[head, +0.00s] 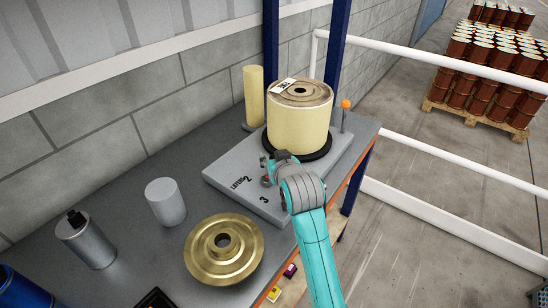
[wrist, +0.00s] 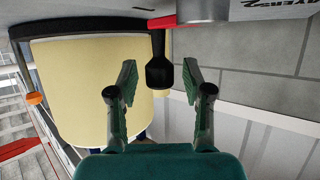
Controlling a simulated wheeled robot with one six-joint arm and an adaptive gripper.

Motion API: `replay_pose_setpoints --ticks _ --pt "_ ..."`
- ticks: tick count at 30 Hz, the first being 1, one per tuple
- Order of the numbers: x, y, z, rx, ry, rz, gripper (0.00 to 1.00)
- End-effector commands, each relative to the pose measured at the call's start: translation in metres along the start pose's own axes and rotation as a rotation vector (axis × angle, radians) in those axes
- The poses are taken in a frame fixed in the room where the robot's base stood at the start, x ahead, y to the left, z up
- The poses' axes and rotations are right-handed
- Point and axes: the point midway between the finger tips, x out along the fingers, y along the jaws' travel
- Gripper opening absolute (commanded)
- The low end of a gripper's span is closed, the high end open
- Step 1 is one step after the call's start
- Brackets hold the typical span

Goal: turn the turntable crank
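The turntable is a black disc (head: 318,150) on a grey base (head: 228,181) marked "LAYERS 2" and "3". A cream spool (head: 300,125) stands upright on it and fills the left of the wrist view (wrist: 95,85). In the wrist view, a black crank handle (wrist: 159,74) with a red crank arm (wrist: 161,22) behind it lies between the finger pads. My gripper (wrist: 159,75) is open around the handle, with a visible gap on each side.
An orange-tipped post (head: 345,106) stands right of the spool. A cream cylinder (head: 253,95) stands behind it. A brass flanged wheel (head: 222,262), grey cylinder (head: 165,202) and metal canister (head: 87,240) sit on the bench. White rails (head: 440,157) run to the right.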

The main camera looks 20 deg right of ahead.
Motion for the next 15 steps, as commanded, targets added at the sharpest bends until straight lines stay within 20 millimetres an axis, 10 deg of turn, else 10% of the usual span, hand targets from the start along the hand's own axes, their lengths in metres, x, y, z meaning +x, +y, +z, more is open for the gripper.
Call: replay_pose_setpoints --ticks 5,15 --pt "-0.0001 0.0 0.0001 0.0 0.0 0.0 0.01" --pt "0.0006 -0.0003 -0.0001 -0.01 -0.001 -0.024 0.0"
